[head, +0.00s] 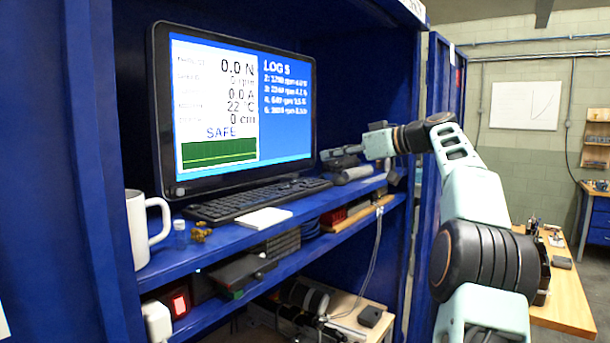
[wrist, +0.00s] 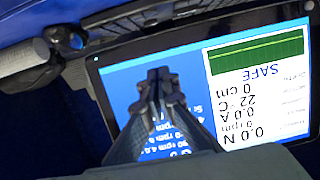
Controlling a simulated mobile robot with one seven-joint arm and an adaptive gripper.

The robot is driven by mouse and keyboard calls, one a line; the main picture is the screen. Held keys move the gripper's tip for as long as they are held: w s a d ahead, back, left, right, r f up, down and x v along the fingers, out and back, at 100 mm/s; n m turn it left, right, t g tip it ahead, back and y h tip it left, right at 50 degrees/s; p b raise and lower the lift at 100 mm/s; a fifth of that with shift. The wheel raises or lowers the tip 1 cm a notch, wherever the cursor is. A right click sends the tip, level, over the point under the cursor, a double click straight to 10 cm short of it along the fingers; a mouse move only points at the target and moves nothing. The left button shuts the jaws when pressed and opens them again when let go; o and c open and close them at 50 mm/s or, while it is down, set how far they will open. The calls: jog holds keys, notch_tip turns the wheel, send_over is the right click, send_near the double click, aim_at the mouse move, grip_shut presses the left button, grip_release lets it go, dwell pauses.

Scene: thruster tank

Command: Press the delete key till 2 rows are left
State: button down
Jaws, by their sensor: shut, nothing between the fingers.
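A black keyboard (head: 260,198) lies on the blue shelf in front of the monitor (head: 240,108); part of it also shows at the top of the wrist view (wrist: 150,14). I cannot pick out the delete key. The screen's blue right half is headed by what looks like "LOG 5" (head: 277,67), with several rows of rpm text below. My gripper (head: 326,154) is shut and empty, above and to the right of the keyboard's right end, apart from it. In the wrist view, the closed fingertips (wrist: 158,75) cover part of the upside-down log.
A white mug (head: 138,230) and a small bottle (head: 180,235) stand left of the keyboard. A white pad (head: 264,218) lies in front of it. Dark cylindrical items (head: 352,174) lie at its right end. The blue cabinet wall (head: 90,130) closes in the left side.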

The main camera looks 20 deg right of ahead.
jog(key=shift+a, duration=0.1)
jog(key=p, duration=0.3)
send_over(301, 186)
jog(key=shift+s+d+f, duration=0.1)
jog(key=shift+d+f, duration=0.1)
jog(key=shift+f, duration=0.7)
jog(key=shift+w+a+f, duration=0.1)
jog(key=shift+w+f, duration=0.15)
jog(key=shift+f, duration=0.4)
jog(key=shift+w+a+f, duration=0.1)
jog(key=shift+w+f, duration=0.1)
jog(key=shift+f, duration=0.4)
jog(key=shift+s+d+f, duration=0.1)
jog(key=shift+s+f, duration=0.1)
jog(key=shift+f, duration=0.4)
jog(key=shift+w+f+b, duration=0.1)
jog(key=shift+f+b, duration=0.2)
jog(key=shift+f, duration=0.1)
jog(key=shift+f, duration=0.1)
